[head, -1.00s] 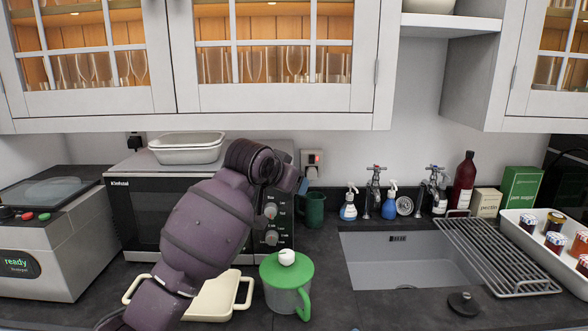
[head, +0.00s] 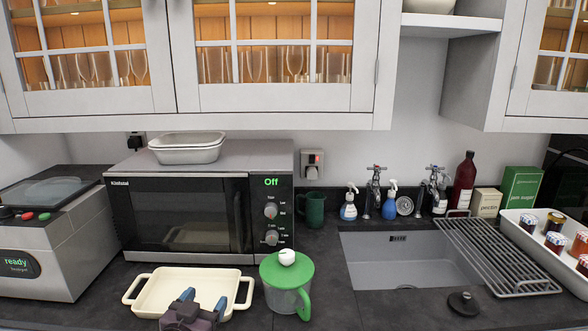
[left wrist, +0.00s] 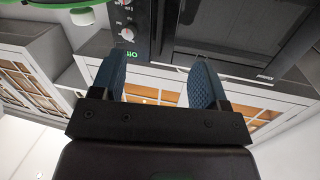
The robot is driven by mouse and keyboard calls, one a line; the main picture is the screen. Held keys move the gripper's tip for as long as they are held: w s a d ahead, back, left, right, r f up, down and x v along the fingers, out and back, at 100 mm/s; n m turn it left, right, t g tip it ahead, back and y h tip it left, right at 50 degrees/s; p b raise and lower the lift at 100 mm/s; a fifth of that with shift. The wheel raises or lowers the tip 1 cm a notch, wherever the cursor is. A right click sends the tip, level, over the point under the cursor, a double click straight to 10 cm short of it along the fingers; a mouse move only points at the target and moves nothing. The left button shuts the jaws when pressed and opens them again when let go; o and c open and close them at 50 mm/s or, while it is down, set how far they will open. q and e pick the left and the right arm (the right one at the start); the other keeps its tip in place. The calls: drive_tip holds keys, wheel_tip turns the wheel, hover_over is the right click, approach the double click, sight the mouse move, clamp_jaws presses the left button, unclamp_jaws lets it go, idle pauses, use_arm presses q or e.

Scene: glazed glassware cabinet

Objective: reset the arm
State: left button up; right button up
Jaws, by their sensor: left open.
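My left gripper (head: 205,302) is at the bottom of the head view, in front of the cream tray (head: 178,284), and overlaps its near edge in the picture. In the left wrist view its two blue fingers (left wrist: 166,84) are apart with nothing between them. The rest of my left arm is out of view. I cannot tell whether the gripper touches the tray. My right gripper is not in view.
A microwave (head: 190,215) reading "Off" stands behind the tray. A green-lidded jug (head: 287,285) stands just right of the tray. A sink (head: 405,262) and wire rack (head: 490,250) are further right. Glazed cabinets (head: 285,60) hang above.

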use_arm(q)
drive_tip(key=s+a+f+n+g+y, duration=0.1)
drive_tip(key=s+a+f, duration=0.3)
drive_tip(key=s+f, duration=0.6)
drive_tip(key=s+a+f+n+g+y, duration=0.1)
drive_tip(key=s+a+f+g, duration=0.3)
drive_tip(key=s+f, duration=0.6)
drive_tip(key=s+y, duration=0.1)
drive_tip(key=s, duration=0.4)
drive_tip(key=shift+s+a+f, duration=0.15)
drive_tip(key=shift+s+a, duration=0.15)
drive_tip(key=shift+a, duration=0.1)
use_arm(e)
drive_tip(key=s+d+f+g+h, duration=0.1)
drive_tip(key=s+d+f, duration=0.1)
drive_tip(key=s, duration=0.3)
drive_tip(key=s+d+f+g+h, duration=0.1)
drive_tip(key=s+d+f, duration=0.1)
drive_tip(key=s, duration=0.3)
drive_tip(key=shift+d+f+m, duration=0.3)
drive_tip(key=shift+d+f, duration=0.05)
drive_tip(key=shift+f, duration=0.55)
